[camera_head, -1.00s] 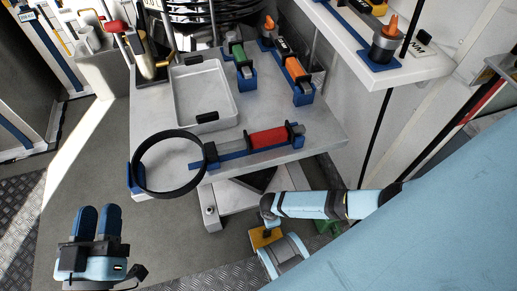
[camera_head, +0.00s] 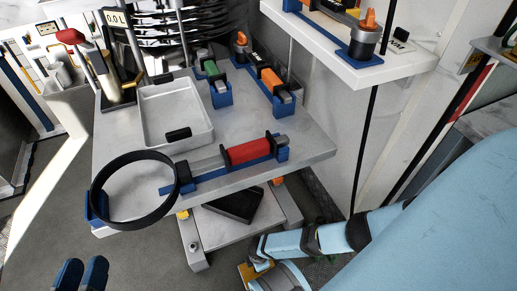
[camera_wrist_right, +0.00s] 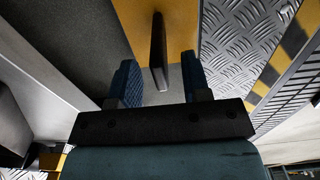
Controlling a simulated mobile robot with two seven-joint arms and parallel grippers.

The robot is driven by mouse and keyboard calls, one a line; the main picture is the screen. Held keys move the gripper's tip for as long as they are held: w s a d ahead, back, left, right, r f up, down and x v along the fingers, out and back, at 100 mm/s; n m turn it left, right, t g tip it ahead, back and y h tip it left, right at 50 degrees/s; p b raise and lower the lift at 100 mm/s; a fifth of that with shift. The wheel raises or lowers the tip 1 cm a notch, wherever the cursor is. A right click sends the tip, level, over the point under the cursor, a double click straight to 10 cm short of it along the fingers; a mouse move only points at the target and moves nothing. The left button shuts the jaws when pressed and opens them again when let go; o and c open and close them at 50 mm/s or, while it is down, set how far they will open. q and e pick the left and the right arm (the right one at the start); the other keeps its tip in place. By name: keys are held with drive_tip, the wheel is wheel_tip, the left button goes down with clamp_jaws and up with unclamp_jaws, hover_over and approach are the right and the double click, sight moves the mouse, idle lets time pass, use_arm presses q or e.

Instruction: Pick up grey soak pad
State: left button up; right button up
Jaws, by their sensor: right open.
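I cannot pick out the grey soak pad with certainty. A dark, flat slab (camera_head: 238,203) lies on the low shelf under the workbench and may be it. My right gripper (camera_wrist_right: 160,78) is open in the right wrist view, its blue fingers apart. A thin dark upright piece (camera_wrist_right: 159,52) stands beyond and between the fingertips, against a yellow surface; I cannot tell what it is. In the head view my right gripper does not show clearly. My left gripper (camera_head: 81,273) is at the bottom left edge, only its blue fingertips showing, away from the bench.
The bench (camera_head: 230,185) carries a grey tray (camera_head: 205,139), a black ring (camera_head: 93,190) and red (camera_head: 250,151), green (camera_head: 211,67) and orange (camera_head: 270,79) strapped tanks. A white shelf (camera_head: 390,70) stands at upper right. Floor at lower left is clear.

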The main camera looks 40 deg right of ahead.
drive_tip(key=shift+f, duration=0.5)
drive_tip(key=shift+r, duration=0.1)
drive_tip(key=shift+c, duration=0.2)
clamp_jaws()
drive_tip(key=shift+r, duration=0.1)
